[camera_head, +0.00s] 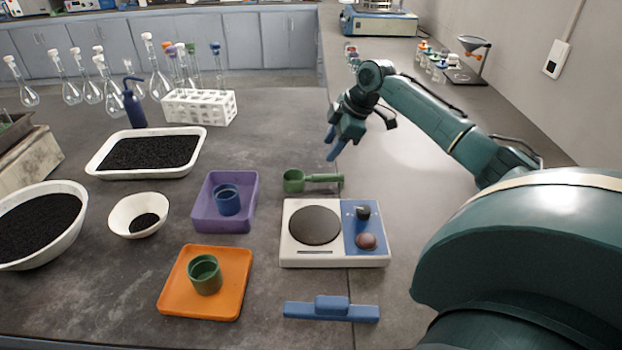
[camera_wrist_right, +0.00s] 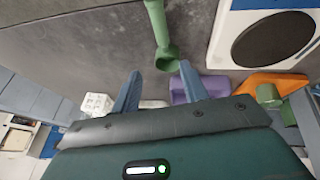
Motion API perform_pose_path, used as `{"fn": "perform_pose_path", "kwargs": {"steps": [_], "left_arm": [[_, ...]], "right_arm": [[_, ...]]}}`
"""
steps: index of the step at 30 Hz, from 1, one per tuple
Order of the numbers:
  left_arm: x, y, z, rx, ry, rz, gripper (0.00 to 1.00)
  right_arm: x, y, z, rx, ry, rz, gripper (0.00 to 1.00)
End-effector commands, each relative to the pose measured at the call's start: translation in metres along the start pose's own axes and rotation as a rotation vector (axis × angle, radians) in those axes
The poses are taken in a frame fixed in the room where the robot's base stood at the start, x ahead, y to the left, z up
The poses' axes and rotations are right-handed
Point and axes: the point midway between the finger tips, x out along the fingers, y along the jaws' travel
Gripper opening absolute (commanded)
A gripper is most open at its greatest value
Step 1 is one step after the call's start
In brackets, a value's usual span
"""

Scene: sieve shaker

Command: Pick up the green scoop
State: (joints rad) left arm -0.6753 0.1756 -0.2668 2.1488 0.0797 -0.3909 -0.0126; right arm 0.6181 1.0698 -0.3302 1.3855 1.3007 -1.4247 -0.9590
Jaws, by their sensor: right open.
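The green scoop (camera_head: 312,181) lies on the dark bench top behind the white and blue hot plate, cup end at left and handle pointing right. In the right wrist view the scoop (camera_wrist_right: 160,38) shows ahead of the fingers, apart from them. My right gripper (camera_head: 337,146) is held above the bench, behind the scoop in the head view, with its blue fingers pointing down. In the wrist view the right gripper (camera_wrist_right: 160,88) has its two fingers spread, with nothing between them. My left gripper is in neither view.
The hot plate (camera_head: 296,247) stands just in front of the scoop. A purple tray (camera_head: 243,217) with a blue cup is to the left, and an orange tray (camera_head: 177,299) with a green cup is nearer. A blue bar-shaped piece (camera_head: 331,309) lies in front. A white rack (camera_head: 200,107) stands behind.

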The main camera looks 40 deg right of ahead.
Motion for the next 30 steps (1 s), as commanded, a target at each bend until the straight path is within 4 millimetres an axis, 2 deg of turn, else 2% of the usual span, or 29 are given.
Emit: {"fn": "perform_pose_path", "kwargs": {"steps": [3, 9, 16, 24, 30], "left_arm": [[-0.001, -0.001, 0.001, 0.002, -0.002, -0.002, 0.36], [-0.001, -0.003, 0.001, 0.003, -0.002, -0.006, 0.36], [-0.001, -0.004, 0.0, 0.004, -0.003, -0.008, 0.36], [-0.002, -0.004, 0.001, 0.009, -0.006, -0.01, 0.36], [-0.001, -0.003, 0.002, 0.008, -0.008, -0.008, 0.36]], "right_arm": [[0.025, -0.001, -0.001, 0.003, 0.001, -0.004, 0.44], [0.055, -0.001, -0.001, 0.002, 0.001, 0.0, 0.44], [0.072, -0.003, -0.002, 0.001, 0.0, 0.0, 0.44], [0.11, -0.008, -0.004, 0.002, -0.001, 0.0, 0.44], [0.115, -0.008, -0.003, 0.001, -0.001, 0.002, 0.44]]}}
